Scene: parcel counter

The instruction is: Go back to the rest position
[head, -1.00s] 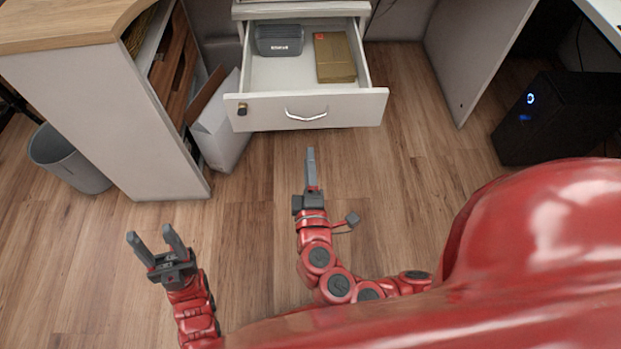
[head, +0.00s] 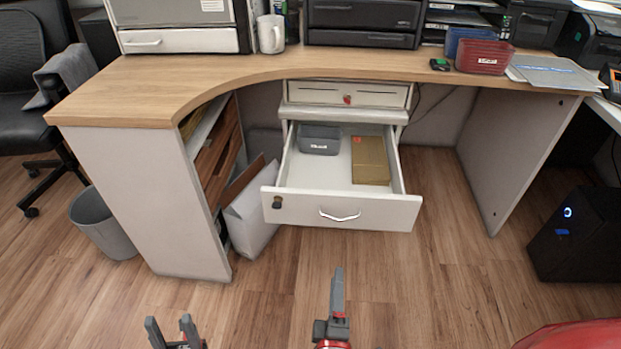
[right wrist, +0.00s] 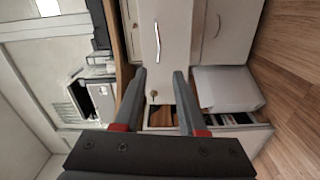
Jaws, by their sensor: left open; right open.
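My left gripper (head: 170,320) is at the bottom of the head view, left of centre. Its two fingers are apart and empty. My right gripper (head: 338,272) is right of it, in front of the open drawer and seen edge-on. In the right wrist view its fingers (right wrist: 159,72) are spread with nothing between them. Both grippers are clear of the furniture in the head view. Most of my arms are below the frame.
The open drawer (head: 340,212) juts out under the desk (head: 210,72), holding a grey box (head: 319,139) and a brown box (head: 370,160). A bin (head: 103,222) stands at left, a black computer (head: 580,235) at right. Floor before the drawer is clear.

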